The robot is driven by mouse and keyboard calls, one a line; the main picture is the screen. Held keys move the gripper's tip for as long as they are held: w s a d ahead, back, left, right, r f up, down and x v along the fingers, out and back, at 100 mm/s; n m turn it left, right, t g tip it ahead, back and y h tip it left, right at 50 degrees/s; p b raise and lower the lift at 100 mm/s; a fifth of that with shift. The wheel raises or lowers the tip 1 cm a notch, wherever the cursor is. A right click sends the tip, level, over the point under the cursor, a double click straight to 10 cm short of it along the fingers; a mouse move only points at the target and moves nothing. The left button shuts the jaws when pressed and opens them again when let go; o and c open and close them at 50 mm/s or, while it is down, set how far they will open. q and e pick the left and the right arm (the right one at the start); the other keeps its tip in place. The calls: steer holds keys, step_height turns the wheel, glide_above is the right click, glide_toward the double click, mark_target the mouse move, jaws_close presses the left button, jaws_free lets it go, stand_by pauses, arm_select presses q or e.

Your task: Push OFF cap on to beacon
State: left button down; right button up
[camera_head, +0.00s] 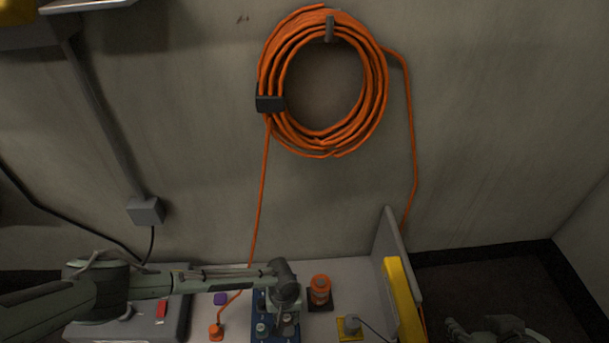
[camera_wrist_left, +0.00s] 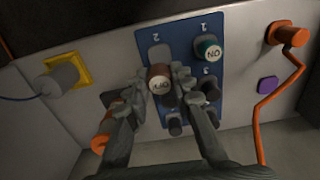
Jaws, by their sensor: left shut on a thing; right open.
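My left gripper (camera_head: 284,318) is shut on the OFF cap (camera_wrist_left: 160,84), a brownish cap with a pale face lettered OFF. It is over the blue numbered panel (camera_wrist_left: 176,34); I cannot tell whether the cap touches the panel. The ON cap (camera_wrist_left: 207,48) sits on the panel beside it, with dark caps (camera_wrist_left: 211,90) nearby. The orange beacon (camera_head: 320,286) stands on a black base just right of the gripper in the head view. In the left wrist view the beacon (camera_wrist_left: 99,144) is partly hidden by a finger. My right gripper (camera_head: 492,328) is open and empty at lower right.
A grey knob on a yellow plate (camera_head: 341,336) stands right of the beacon, before an upright panel with a yellow strip (camera_head: 402,300). An orange plug (camera_head: 216,333) with cable and a purple button (camera_head: 220,298) lie left. Coiled orange cable (camera_head: 377,85) hangs on the wall.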

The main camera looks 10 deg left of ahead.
mark_target(321, 281)
arm_select(q)
steer(key=shift+w, duration=0.1)
stand_by(0.3)
steer(key=w+d+r+n, duration=0.6)
steer(key=w+d+r, duration=0.1)
steer(key=w+r, duration=0.45)
steer(key=shift+w+d+f, duration=0.1)
steer(key=shift+w+f, duration=0.05)
steer(key=shift+f, duration=2.95)
steer(key=shift+p, duration=0.4)
steer(key=shift+f, duration=0.25)
steer(key=shift+f+b, duration=0.2)
steer(key=shift+b, duration=0.15)
steer(key=shift+f, duration=0.1)
